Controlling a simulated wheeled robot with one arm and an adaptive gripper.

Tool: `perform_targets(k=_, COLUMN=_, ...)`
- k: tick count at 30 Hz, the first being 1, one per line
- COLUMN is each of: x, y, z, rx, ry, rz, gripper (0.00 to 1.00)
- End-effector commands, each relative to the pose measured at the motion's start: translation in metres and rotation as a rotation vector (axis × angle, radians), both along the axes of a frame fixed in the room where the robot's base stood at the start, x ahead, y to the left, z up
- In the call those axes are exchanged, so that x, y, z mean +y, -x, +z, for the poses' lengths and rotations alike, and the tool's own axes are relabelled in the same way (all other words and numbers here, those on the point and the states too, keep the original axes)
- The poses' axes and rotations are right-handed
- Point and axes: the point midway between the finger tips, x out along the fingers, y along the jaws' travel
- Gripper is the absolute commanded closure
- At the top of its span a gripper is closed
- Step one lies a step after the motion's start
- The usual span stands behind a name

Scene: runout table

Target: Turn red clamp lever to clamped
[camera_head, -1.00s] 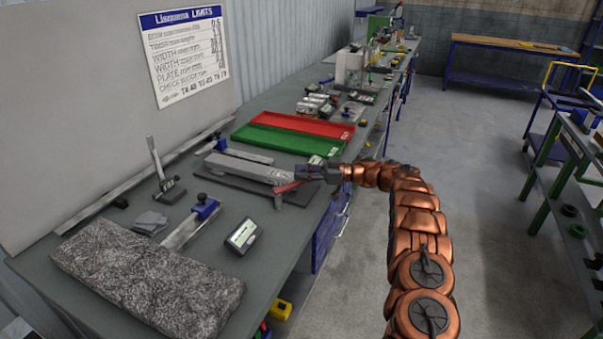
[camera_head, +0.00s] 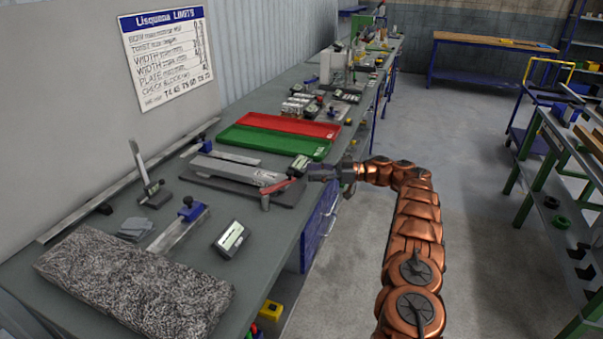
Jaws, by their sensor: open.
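The red clamp lever (camera_head: 275,187) sits at the right end of a grey metal bar (camera_head: 233,172), near the front edge of the table. Its handle points right and slightly up, on a small grey post (camera_head: 265,202). The bar lies on a dark flat plate (camera_head: 217,183). My gripper (camera_head: 312,173) is just right of the lever's handle end, with its fingers toward it. It is open and holds nothing that I can see. Whether a fingertip touches the lever cannot be told at this size.
A green tray (camera_head: 268,144) and a red tray (camera_head: 300,124) lie behind the plate. A small display box (camera_head: 231,238), a blue-knobbed clamp (camera_head: 192,208), a height stand (camera_head: 150,185) and a speckled stone slab (camera_head: 130,290) stand nearer.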

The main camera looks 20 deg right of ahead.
Motion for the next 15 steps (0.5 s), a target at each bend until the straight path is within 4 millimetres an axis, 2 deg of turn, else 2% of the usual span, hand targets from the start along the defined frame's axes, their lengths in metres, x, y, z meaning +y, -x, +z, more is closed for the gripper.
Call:
perform_targets(k=5, x=-0.016, y=0.008, z=-0.003, rx=0.002, ry=0.002, rz=0.002, gripper=0.49)
perform_targets(k=15, x=-0.031, y=0.013, z=-0.002, rx=0.001, ry=0.0, rz=0.001, gripper=0.49)
